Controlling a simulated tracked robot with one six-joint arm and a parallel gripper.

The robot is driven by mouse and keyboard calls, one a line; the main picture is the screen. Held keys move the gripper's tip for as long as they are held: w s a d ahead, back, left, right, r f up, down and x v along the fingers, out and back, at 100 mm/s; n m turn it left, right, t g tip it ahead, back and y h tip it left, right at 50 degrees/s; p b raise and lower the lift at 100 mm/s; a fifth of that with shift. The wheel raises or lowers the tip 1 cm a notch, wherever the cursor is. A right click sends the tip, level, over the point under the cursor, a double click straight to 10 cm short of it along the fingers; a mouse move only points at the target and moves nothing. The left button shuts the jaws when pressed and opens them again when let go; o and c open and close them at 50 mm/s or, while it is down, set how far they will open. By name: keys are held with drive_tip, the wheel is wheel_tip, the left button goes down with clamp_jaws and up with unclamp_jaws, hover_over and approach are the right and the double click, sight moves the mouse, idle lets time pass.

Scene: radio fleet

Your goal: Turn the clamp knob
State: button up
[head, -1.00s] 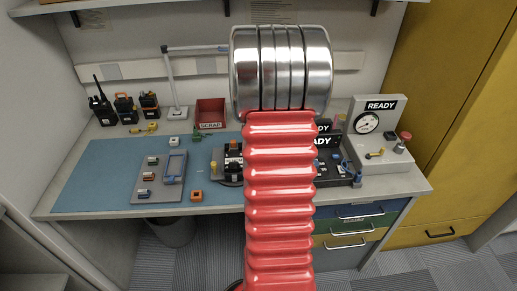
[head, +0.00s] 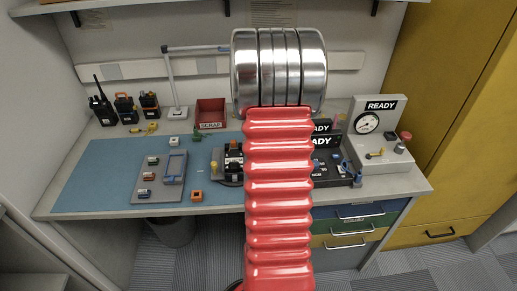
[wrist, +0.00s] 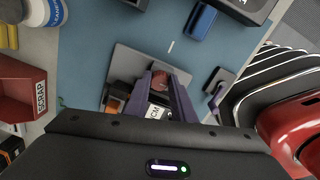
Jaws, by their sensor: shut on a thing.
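In the wrist view my gripper (wrist: 165,80) has its two purple fingers on either side of a reddish-brown round knob (wrist: 160,86), which I take to be the clamp knob. The fingers are shut on it. A white label ending in "CM" (wrist: 156,112) shows below the knob, between the fingers. The knob sits over a grey plate (wrist: 127,66) on the blue mat. In the head view my red arm stands in front of the middle of the bench. My gripper and the knob are hidden there. A dark fixture (head: 232,160) shows just left of the arm.
A red scrap bin (head: 210,112), several radios (head: 124,108) and a lamp (head: 176,90) stand at the back. A grey tray (head: 160,178) lies on the left of the blue mat (head: 90,180). A gauge stand (head: 376,125) reading READY is at the right.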

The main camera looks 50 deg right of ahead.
drive_tip(key=shift+c, duration=1.4)
drive_tip(key=shift+d, duration=0.2)
clamp_jaws()
drive_tip(key=shift+a, duration=0.1)
